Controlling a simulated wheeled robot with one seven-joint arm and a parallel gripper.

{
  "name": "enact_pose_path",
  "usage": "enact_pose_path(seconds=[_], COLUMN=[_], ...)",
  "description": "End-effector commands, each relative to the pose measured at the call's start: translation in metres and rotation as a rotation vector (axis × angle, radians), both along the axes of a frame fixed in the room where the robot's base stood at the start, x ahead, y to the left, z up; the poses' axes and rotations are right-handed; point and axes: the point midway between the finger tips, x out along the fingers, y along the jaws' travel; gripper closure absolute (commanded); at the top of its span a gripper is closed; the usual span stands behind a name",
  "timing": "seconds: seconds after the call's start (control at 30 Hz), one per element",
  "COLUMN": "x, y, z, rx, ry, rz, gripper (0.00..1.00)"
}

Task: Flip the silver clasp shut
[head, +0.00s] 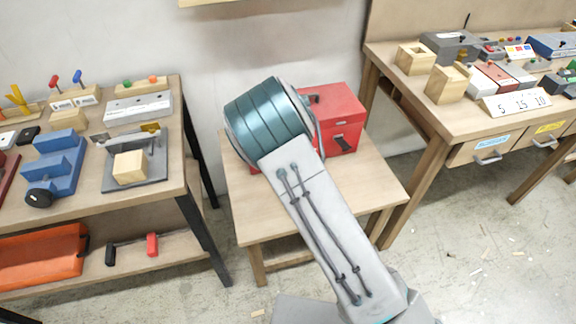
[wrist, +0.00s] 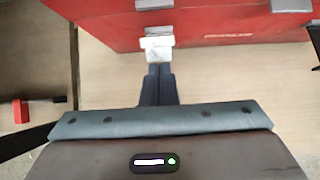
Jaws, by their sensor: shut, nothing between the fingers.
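A red box (wrist: 215,28) fills the top of the wrist view. It also shows in the head view (head: 338,108), partly hidden behind my arm. On its front face is a silver clasp (wrist: 157,45), a pale hinged plate below smaller grey metal pieces. The clasp's exact angle is hard to tell. My gripper (wrist: 158,72) is shut and empty, with its dark fingertips right at the lower edge of the clasp. I cannot tell whether they touch it. In the head view my arm hides the gripper and this clasp.
The box stands on a small wooden table (head: 375,185). A second silver fitting (wrist: 292,5) and a dark part (wrist: 314,42) are at the right of the box. A shelf (head: 80,212) stands left and a workbench (head: 425,112) right, both with objects on them.

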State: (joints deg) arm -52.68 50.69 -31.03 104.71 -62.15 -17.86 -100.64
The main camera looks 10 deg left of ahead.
Motion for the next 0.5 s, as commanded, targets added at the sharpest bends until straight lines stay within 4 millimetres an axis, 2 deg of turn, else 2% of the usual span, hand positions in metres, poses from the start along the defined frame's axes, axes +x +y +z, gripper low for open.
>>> enact_pose_path(seconds=[0.07, 0.4, 0.5], x=[0.002, 0.005, 0.005], y=[0.002, 0.014, 0.013], z=[0.009, 0.014, 0.01], rx=[-0.01, -0.012, -0.012], ry=[0.025, 0.024, 0.024], rz=[0.002, 0.014, 0.014], gripper=[1.0, 1.0, 1.0])
